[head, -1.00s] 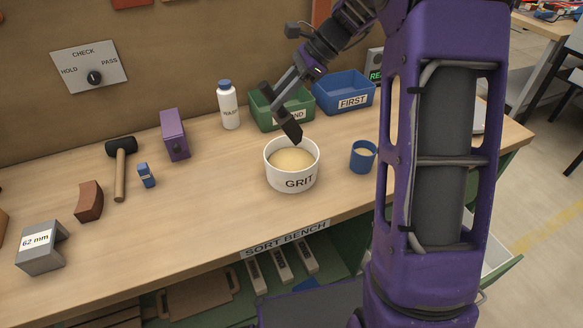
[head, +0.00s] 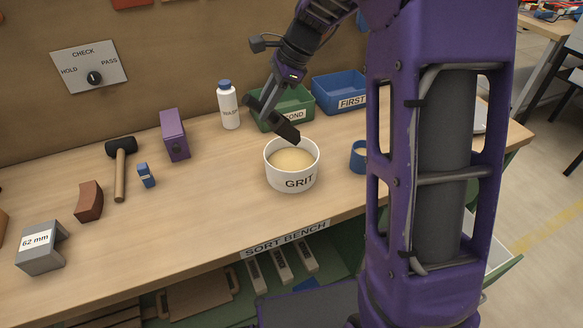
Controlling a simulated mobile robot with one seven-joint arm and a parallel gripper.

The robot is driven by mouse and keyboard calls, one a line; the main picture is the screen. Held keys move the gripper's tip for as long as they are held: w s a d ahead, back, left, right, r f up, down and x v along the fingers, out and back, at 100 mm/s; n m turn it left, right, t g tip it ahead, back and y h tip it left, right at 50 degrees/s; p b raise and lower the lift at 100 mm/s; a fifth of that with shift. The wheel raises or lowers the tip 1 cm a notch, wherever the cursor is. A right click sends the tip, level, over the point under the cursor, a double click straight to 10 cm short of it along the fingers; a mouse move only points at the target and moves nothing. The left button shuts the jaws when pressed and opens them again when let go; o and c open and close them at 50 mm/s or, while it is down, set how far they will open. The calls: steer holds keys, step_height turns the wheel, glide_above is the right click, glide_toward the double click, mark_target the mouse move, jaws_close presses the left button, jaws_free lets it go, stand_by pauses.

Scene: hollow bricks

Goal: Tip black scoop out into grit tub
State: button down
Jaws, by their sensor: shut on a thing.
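The white grit tub (head: 292,181), marked GRIT, stands upright on the bench and holds pale grit. The black scoop (head: 288,132) is over the back rim of the tub, tilted with its end down to the right. My gripper (head: 266,107) is shut on the scoop, above and behind the tub. Whether any grit is in the scoop cannot be seen from here.
A blue cup (head: 358,157) with pale contents stands right of the tub, partly hidden by my arm. A green bin (head: 268,122), a blue bin (head: 328,96) and a white wash bottle (head: 228,106) stand behind.

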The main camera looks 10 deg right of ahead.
mark_target(255, 110)
steer(key=shift+s+a+f+h, duration=0.15)
steer(key=shift+a+f+h, duration=0.15)
steer(key=shift+a+h, duration=0.15)
steer(key=shift+s+a+f+h, duration=0.15)
steer(key=shift+a+f+h, duration=0.2)
steer(key=shift+a, duration=0.15)
steer(key=shift+s+a+f+t+h, duration=0.1)
steer(key=shift+a+f+t+h, duration=0.3)
steer(key=shift+a+h, duration=0.15)
steer(key=shift+s+a+f+n+t+h, duration=0.15)
steer(key=shift+a+f+n+h, duration=0.05)
steer(key=shift+a+f+h, duration=0.45)
steer(key=shift+s+a+f+n+t+h, duration=0.2)
steer(key=shift+a+f+h, duration=0.2)
steer(key=shift+f+h, duration=0.3)
